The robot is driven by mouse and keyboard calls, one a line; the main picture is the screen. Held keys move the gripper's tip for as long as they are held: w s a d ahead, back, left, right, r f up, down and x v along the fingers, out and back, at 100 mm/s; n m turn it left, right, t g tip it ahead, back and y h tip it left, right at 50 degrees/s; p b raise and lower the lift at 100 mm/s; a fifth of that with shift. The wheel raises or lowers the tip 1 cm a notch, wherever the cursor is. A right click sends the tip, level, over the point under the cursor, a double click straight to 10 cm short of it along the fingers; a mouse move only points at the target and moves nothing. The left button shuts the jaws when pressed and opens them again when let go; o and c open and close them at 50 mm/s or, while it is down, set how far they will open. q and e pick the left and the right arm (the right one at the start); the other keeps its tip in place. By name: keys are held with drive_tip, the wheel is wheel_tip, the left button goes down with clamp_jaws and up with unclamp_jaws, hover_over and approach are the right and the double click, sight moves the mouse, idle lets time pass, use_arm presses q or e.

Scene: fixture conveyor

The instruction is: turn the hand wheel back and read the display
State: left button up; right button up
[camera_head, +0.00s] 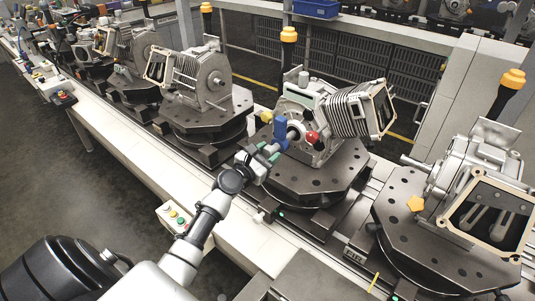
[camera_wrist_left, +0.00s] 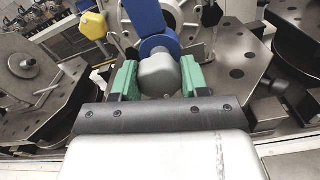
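The hand wheel shows on the middle machine as a blue part (camera_head: 280,129) with a yellow knob (camera_head: 267,116) and a red knob (camera_head: 312,137) near it. My left gripper (camera_head: 262,160) is at its near side. In the left wrist view its green fingers (camera_wrist_left: 160,80) stand on either side of a rounded grey knob (camera_wrist_left: 159,74) with a blue collar (camera_wrist_left: 158,46). I cannot tell whether the fingers press on the knob. A small pale greenish panel (camera_head: 308,86) sits on top of the machine; I cannot tell if it is the display. My right gripper is out of view.
The machine stands on a dark fixture plate (camera_head: 290,185) on the conveyor. Similar machines stand left (camera_head: 202,83) and right (camera_head: 485,170). A button box (camera_head: 173,217) is on the conveyor's front edge, close to my left arm.

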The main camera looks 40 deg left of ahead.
use_arm(q)
drive_tip(key=shift+c, duration=1.4)
